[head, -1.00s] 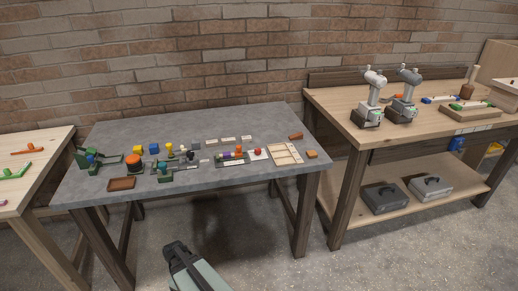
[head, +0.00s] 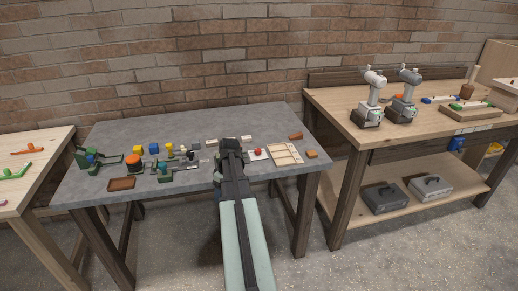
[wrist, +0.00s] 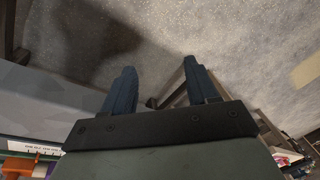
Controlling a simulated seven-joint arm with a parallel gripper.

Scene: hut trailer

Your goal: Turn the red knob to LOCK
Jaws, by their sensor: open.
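A small red knob (head: 258,152) sits on a white plate (head: 253,156) on the grey table, right of my arm in the head view. Its label and the way it points are too small to read. My arm reaches up over the table's front edge, and its end is beside the knob, to the left. In the wrist view my gripper (wrist: 158,90) is open and empty, its two dark fingers apart over the floor. The knob cannot be made out in the wrist view.
The grey table (head: 110,135) holds several small items on the left, including an orange-topped round piece (head: 133,160). A light wooden tray (head: 288,155) lies right of the knob. A wooden bench (head: 340,110) with two drills stands to the right.

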